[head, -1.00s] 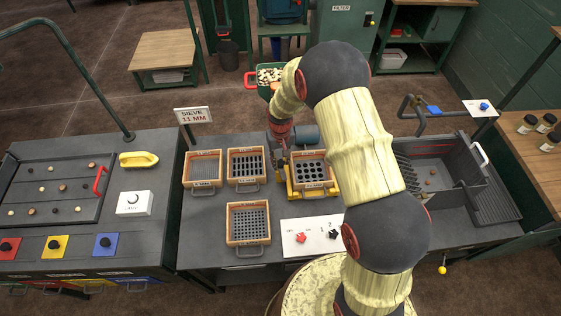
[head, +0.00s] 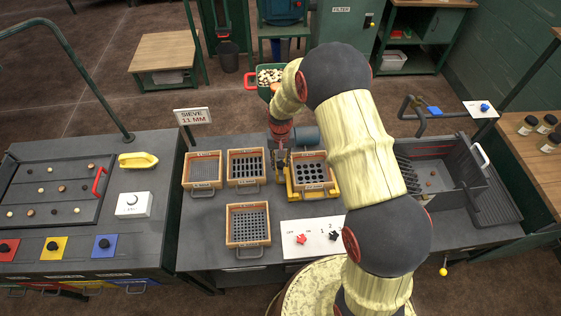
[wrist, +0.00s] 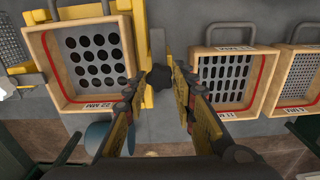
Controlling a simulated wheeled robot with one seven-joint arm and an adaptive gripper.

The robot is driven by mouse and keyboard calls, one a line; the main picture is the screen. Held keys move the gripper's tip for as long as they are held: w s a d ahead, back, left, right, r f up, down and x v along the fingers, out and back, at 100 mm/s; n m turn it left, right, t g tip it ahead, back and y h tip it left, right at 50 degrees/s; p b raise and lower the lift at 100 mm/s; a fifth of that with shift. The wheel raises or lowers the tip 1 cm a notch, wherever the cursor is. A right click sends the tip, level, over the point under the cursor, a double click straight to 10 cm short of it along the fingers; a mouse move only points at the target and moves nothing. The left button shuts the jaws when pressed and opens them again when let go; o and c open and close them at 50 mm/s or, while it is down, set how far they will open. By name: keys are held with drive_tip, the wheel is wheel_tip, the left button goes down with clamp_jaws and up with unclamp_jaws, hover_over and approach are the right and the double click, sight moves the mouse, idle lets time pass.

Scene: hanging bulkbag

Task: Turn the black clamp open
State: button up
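The black clamp (wrist: 158,76) is a dark lobed knob at the left edge of the yellow frame, seen from above in the wrist view. My gripper (wrist: 156,70) points down at it, with one finger on each side. The fingers are wide apart and look open; whether a fingertip touches the clamp I cannot tell. In the head view my gripper (head: 281,160) is beside the yellow frame (head: 291,190), and the clamp is hidden or too small to make out. The frame holds a wooden sieve with large round holes (wrist: 93,52).
A slotted sieve (wrist: 224,82) is close on the other side of my gripper, with a finer sieve (wrist: 291,78) past it. Another sieve (head: 248,226) and a white panel (head: 313,238) with red and black knobs lie nearer the bench's front. A sink-like tray (head: 440,172) is at right.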

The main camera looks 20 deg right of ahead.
sight(281, 163)
drive_tip(key=o, duration=0.4)
wheel_tip(281, 163, up, 12)
idle(0.7)
idle(0.4)
